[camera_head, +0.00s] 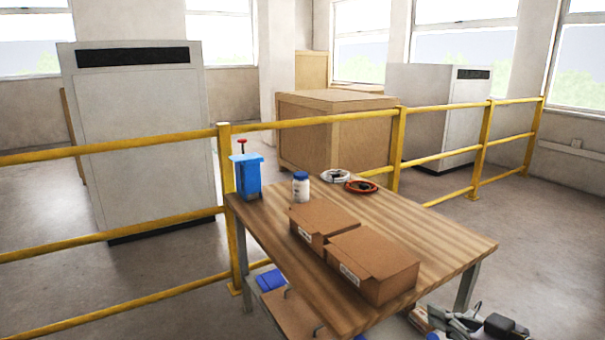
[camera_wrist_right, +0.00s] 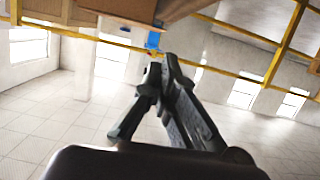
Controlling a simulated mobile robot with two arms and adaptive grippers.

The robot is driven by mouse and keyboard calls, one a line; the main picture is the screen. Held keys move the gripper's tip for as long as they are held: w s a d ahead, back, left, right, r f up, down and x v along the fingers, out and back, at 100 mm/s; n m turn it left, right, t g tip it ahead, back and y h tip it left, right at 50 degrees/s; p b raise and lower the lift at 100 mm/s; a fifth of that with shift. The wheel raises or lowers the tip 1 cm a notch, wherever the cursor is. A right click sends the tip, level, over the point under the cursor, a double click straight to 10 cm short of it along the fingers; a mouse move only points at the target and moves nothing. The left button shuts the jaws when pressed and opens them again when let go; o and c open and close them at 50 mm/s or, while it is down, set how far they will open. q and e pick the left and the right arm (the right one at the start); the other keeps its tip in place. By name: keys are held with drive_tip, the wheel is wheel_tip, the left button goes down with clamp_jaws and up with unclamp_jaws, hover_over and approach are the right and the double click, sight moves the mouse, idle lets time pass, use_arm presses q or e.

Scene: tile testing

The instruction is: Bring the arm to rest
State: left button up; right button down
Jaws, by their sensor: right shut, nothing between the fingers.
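My right gripper (camera_head: 447,322) shows at the bottom right edge of the head view, low beside the front right of the wooden table (camera_head: 450,250). In the right wrist view the gripper (camera_wrist_right: 166,62) points away from the camera, its fingertips together and nothing between them. It is apart from the table and the things on it. My left gripper is out of view.
Open floor (camera_head: 540,270) lies to the right.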

drive_tip(key=s+a+f+m+g+h, duration=0.1)
drive_tip(key=s+a+f+g+h, duration=0.15)
drive_tip(key=s+f, duration=0.4)
drive_tip(key=s+a+f+g+h, duration=0.1)
drive_tip(key=s+a+f+g, duration=0.2)
drive_tip(key=f, duration=0.7)
drive_tip(key=s+f+m+g+h, duration=0.2)
drive_tip(key=s+f, duration=0.2)
drive_tip(key=s, duration=0.5)
drive_tip(key=s+f+m+g+h, duration=0.2)
drive_tip(key=s+f, duration=0.2)
drive_tip(key=s, duration=0.4)
wheel_tip(320, 180, down, 26)
drive_tip(key=s+g, duration=0.2)
use_arm(q)
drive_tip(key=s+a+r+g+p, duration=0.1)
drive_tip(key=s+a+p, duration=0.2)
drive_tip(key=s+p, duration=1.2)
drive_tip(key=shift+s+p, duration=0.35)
drive_tip(key=shift+p, duration=0.1)
use_arm(e)
drive_tip(key=s+d+n, duration=0.1)
drive_tip(key=s+d, duration=0.2)
drive_tip(key=s, duration=1.3)
drive_tip(key=shift+r+g, duration=0.15)
drive_tip(key=shift+g, duration=0.2)
drive_tip(key=shift+s, duration=0.1)
